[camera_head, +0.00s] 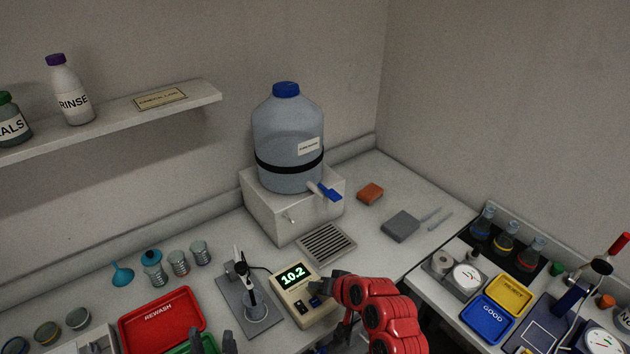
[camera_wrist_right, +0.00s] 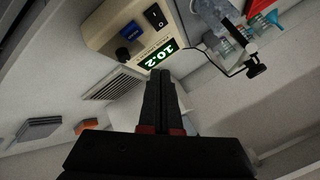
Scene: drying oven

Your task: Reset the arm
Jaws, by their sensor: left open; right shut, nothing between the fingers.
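My right arm is red and comes in from the bottom of the head view. Its dark gripper (camera_head: 322,286) is beside the cream meter (camera_head: 302,303), which reads 10.2; I cannot tell whether they touch. In the right wrist view the right gripper's fingers (camera_wrist_right: 164,78) are shut together with nothing between them, and the meter (camera_wrist_right: 118,32) is beyond their tips. My left gripper (camera_head: 212,342) shows only as two dark fingertips at the bottom edge, apart and empty, in front of the red and green trays.
A probe stand with a beaker (camera_head: 254,306) stands left of the meter. A red REWASH tray (camera_head: 160,338) is further left. A large blue-capped carboy (camera_head: 287,135) stands on a box behind. A drain grate (camera_head: 326,243) lies behind the meter.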

